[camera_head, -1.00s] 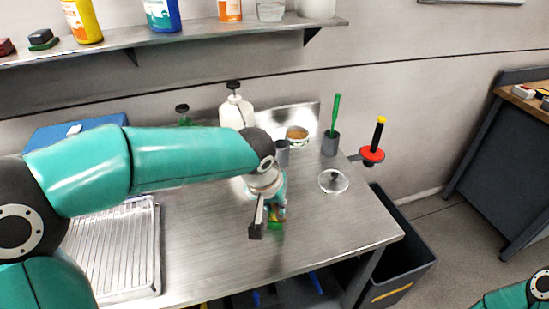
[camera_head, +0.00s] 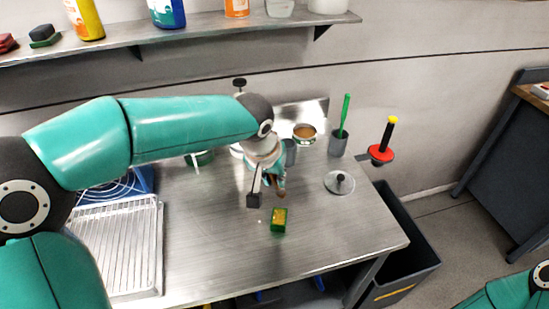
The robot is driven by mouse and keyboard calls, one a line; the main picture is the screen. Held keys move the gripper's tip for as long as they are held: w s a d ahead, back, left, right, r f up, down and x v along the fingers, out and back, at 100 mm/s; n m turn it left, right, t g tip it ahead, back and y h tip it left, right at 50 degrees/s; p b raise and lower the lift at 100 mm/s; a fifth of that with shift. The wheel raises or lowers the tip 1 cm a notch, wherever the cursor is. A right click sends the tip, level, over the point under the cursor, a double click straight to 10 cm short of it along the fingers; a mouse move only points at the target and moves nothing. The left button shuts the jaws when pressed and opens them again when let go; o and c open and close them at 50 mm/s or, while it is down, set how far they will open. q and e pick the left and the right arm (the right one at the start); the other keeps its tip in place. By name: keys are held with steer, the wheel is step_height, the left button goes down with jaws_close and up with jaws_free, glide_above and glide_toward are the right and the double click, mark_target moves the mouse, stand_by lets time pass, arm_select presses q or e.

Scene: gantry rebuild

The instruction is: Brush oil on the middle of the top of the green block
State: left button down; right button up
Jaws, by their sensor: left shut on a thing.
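The green block (camera_head: 279,222) lies on the steel bench. Its top shows a yellowish patch near the middle. My left gripper (camera_head: 270,187) is above and behind the block, apart from it, and shut on what looks like a brush. A brown part (camera_head: 282,191) shows beside the fingers; I cannot tell whether it is the bristles. A small pot of brown liquid (camera_head: 304,132), which looks like oil, stands at the back of the bench. My right gripper is out of view; only a piece of that arm shows at the lower right.
A wire rack tray (camera_head: 115,250) lies at the left. The bench front is clear.

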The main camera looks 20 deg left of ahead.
arm_select(q)
steer(key=shift+w+r, duration=0.1)
steer(key=shift+r, duration=0.5)
steer(key=shift+r+p, duration=1.1)
steer(key=shift+r, duration=0.15)
steer(key=shift+d, duration=0.1)
steer(key=shift+d+f+y+b, duration=0.35)
steer(key=shift+f+y+b, duration=0.15)
steer(key=shift+y+b, duration=0.1)
